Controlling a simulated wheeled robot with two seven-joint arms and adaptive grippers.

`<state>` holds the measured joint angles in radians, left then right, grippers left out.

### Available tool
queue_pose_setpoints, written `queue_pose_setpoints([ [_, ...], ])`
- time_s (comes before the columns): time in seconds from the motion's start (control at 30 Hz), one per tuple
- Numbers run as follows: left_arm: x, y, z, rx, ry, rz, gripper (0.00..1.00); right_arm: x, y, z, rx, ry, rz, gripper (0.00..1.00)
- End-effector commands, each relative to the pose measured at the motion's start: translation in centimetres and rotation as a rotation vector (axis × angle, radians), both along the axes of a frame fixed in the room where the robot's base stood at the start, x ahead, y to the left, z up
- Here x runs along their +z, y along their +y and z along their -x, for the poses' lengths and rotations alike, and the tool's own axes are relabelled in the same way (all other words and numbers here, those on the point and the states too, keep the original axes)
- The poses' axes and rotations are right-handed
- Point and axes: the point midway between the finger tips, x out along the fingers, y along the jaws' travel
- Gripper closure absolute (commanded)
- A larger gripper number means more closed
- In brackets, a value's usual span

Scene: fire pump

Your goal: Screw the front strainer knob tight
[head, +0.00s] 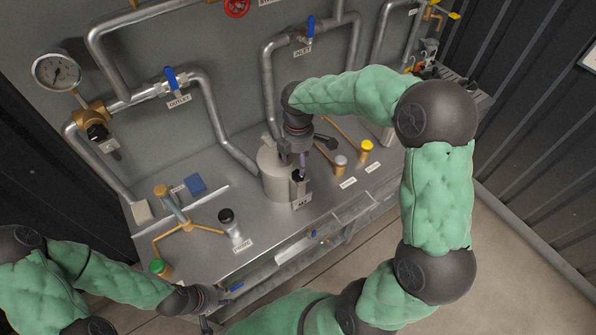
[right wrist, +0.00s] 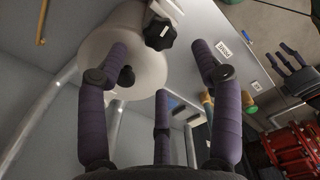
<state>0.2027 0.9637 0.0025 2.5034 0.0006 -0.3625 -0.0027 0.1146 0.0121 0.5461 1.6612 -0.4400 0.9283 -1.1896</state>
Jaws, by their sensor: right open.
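The strainer (head: 272,178) is a pale cylinder on the grey bench in the head view. It also shows in the right wrist view (right wrist: 145,73). Its front knob (right wrist: 160,34) is black and lobed, at the end of a short neck near the top of the right wrist view. In the head view the knob (head: 298,176) is partly covered by my right gripper (head: 302,160). The right gripper's purple fingers are open and spread, and the knob lies beyond them, apart from them in the wrist view. My left gripper (head: 207,299) is low at the bench's front edge, its fingers unclear.
A blue-handled lever (head: 236,288) is beside my left gripper. Brass pipes with a green cap (head: 158,266), a black-capped fitting (head: 227,215) and yellow-capped fitting (head: 366,147) stand on the bench. Pipes and a gauge (head: 56,70) line the back panel.

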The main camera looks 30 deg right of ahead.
Motion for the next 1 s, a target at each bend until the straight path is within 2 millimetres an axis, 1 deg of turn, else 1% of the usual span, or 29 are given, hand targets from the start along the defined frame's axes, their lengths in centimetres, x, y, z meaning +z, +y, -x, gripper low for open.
queue_pose_setpoints([
  [0.03, -0.2, 0.0, 0.0, 0.000, 0.000, 0.000, 0.60, -1.2, 0.0, 0.1, -0.001, 0.005, 0.000, 0.34],
  [0.2, -0.5, 0.0, 0.0, 0.000, 0.000, 0.000, 0.60, -4.0, 0.0, 0.1, 0.000, 0.004, -0.001, 0.34],
  [0.4, -0.8, 0.0, 0.0, 0.000, 0.000, 0.000, 0.60, -6.2, 0.0, 0.0, -0.002, 0.002, 0.000, 0.34],
  [0.57, -0.8, 0.0, 0.0, 0.000, 0.000, 0.000, 0.60, -6.8, 0.0, 0.0, -0.002, 0.002, 0.000, 0.34],
  [0.8, -0.8, 0.0, 0.0, 0.000, 0.000, 0.000, 0.60, -6.9, 0.0, 0.0, -0.002, 0.001, 0.000, 0.34],
  [0.83, -0.8, 0.0, 0.0, 0.000, 0.000, 0.000, 0.60, -6.9, 0.0, 0.0, -0.002, 0.001, 0.000, 0.37],
  [0.87, -0.8, 0.0, 0.0, 0.000, 0.000, 0.000, 0.60, -6.9, 0.0, 0.0, -0.002, 0.001, 0.000, 0.46],
  [0.9, -0.8, 0.0, 0.0, 0.000, 0.000, 0.000, 0.60, -6.9, 0.0, 0.0, -0.002, 0.001, 0.000, 0.57],
  [0.97, -0.8, 0.0, 0.0, 0.000, 0.000, 0.000, 0.60, -6.9, 0.0, 0.0, -0.002, 0.001, 0.000, 0.74],
  [1.0, -0.8, 0.0, 0.0, 0.000, 0.000, 0.000, 0.60, -6.9, 0.0, 0.0, -0.002, 0.001, 0.000, 0.85],
])
